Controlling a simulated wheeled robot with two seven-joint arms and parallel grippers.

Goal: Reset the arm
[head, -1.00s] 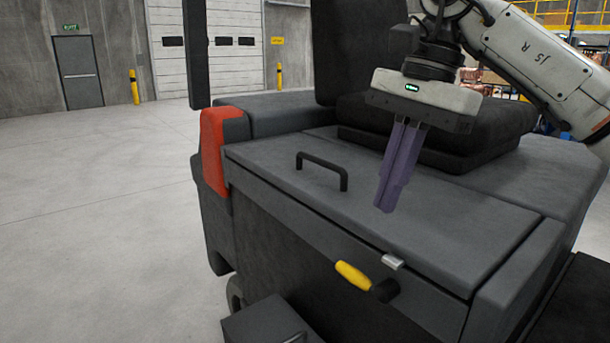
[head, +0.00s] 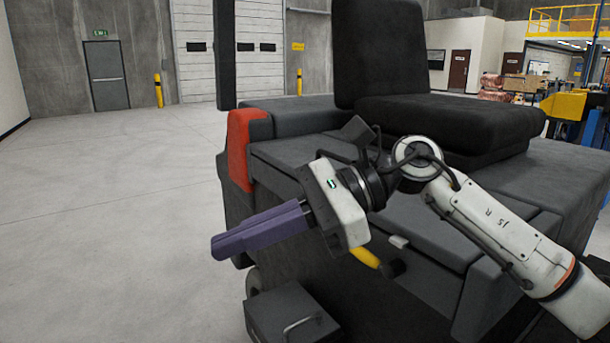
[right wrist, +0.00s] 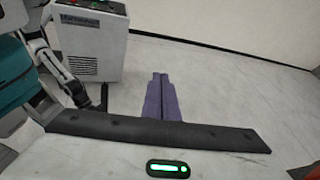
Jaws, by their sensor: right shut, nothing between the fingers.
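My right gripper (head: 218,248) has purple fingers that lie together, shut with nothing between them. In the head view it points left and slightly down, in front of the dark grey vehicle body (head: 300,180). In the right wrist view the same fingers (right wrist: 160,78) point away over bare pale floor. My right arm comes in from the lower right and crosses in front of the vehicle's lid. My left gripper is not in view.
The vehicle has a black seat (head: 440,120), a red corner (head: 240,150) and a yellow-handled lever (head: 364,257). A dark box (head: 290,312) stands low in front. The floor (head: 110,190) at left is clear. The right wrist view shows a white cabinet (right wrist: 92,45).

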